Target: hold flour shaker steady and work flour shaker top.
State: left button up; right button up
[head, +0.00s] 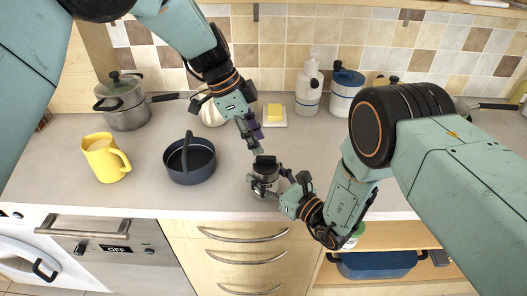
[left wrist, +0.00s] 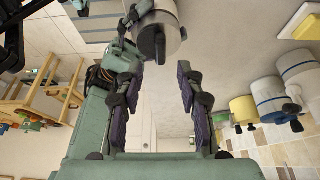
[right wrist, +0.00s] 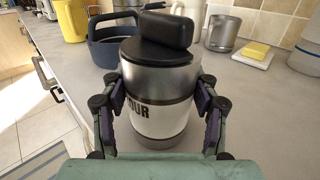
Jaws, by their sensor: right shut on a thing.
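The flour shaker (right wrist: 157,100) is a silver cylinder with a white band lettered "OUR" and a black top (right wrist: 160,42) with a thick raised handle. In the head view the shaker (head: 265,181) stands near the counter's front edge. My right gripper (right wrist: 158,115) is shut on the shaker's body, one finger on each side. My left gripper (head: 252,135) hangs above and slightly left of the black top, fingers pointing down. In the left wrist view its fingers (left wrist: 158,100) are spread apart with nothing between them, and the shaker (left wrist: 157,35) shows beyond the fingertips.
A dark blue pot (head: 190,165) and a yellow pitcher (head: 106,160) stand to the left. A butter dish (head: 274,118), a soap bottle (head: 309,88) and a white-blue canister (head: 345,95) stand behind. A steel pot (head: 124,104) is at the back left. Counter between pot and shaker is clear.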

aim_at(266, 157)
pick_arm(q)
jog(key=shift+x, duration=2.65)
jog(key=shift+a, duration=0.1)
jog(key=shift+c, duration=0.4)
grip_shut()
